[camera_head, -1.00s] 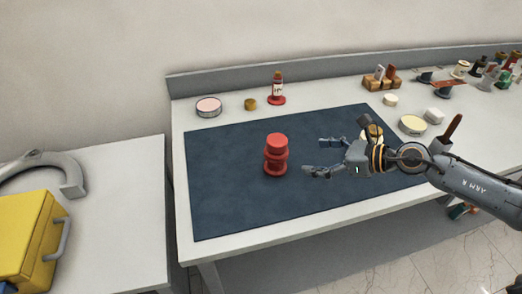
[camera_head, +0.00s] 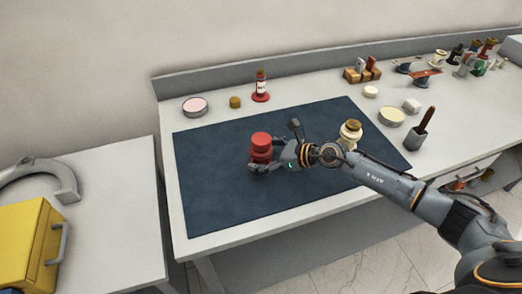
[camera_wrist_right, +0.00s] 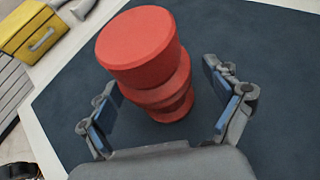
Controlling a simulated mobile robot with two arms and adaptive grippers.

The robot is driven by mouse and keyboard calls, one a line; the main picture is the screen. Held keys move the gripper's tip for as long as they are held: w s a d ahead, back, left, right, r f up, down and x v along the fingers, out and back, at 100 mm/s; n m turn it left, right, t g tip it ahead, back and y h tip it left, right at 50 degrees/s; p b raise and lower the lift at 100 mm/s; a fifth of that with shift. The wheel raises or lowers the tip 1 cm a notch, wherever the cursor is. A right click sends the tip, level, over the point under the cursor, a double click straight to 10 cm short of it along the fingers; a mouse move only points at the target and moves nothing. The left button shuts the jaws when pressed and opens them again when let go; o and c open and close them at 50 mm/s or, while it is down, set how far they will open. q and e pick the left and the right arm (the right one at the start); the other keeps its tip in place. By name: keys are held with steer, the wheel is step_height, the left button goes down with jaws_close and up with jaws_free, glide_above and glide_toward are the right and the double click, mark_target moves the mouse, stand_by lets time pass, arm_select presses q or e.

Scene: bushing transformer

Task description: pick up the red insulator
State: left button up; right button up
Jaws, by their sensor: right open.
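The red insulator (camera_head: 261,143) stands upright on the dark blue mat (camera_head: 230,200). It is ribbed, with a wide round top. My right gripper (camera_head: 262,158) is at the insulator, reaching in from the right, and hides part of its lower right side. In the right wrist view the insulator (camera_wrist_right: 143,50) stands between the two open fingers of my right gripper (camera_wrist_right: 165,105), with blue pads facing it. A gap shows between each finger and the insulator there. My left gripper is not in view.
A cream and brown part (camera_head: 350,133) stands on the mat behind my right arm. A red-based bottle (camera_head: 261,87), a pink-topped round tin (camera_head: 195,106) and a small brown jar (camera_head: 235,102) stand behind the mat. A yellow case (camera_head: 28,245) is on the left table. The mat's front left is clear.

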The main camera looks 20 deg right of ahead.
steer(key=shift+w+a+f, duration=0.15)
steer(key=shift+a+f, duration=0.05)
steer(key=shift+d, duration=0.1)
steer(key=shift+c, duration=1)
steer(key=shift+r, duration=0.1)
steer(key=c, duration=1.4)
